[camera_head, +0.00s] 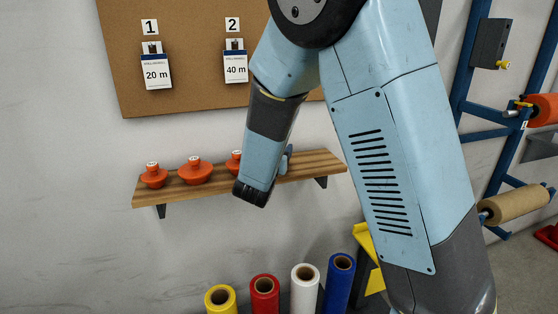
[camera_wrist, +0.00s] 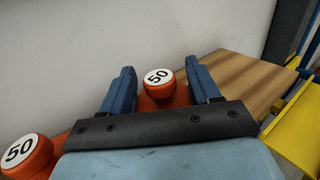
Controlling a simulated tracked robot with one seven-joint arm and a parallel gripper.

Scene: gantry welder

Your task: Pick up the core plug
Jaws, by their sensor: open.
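Orange-red core plugs with round white caps stand on a wooden wall shelf. In the head view I see one at the left (camera_head: 153,176), a wider one beside it (camera_head: 195,171), and one partly hidden by my arm (camera_head: 234,163). In the wrist view, a core plug marked 50 (camera_wrist: 160,84) sits between the two blue fingers of my gripper (camera_wrist: 160,76), which is open. Its lower body is partly hidden by the gripper. I cannot tell whether either finger touches it. Another plug marked 50 (camera_wrist: 27,155) is at the lower left. In the head view my arm mostly hides the gripper.
The wooden shelf (camera_head: 315,163) is bare to the right of my gripper, and the wall is close behind. Above hangs a corkboard (camera_head: 190,60) with labelled cards. Below stand yellow, red, white and blue rolls (camera_head: 304,290). A blue rack (camera_head: 480,140) is at the right.

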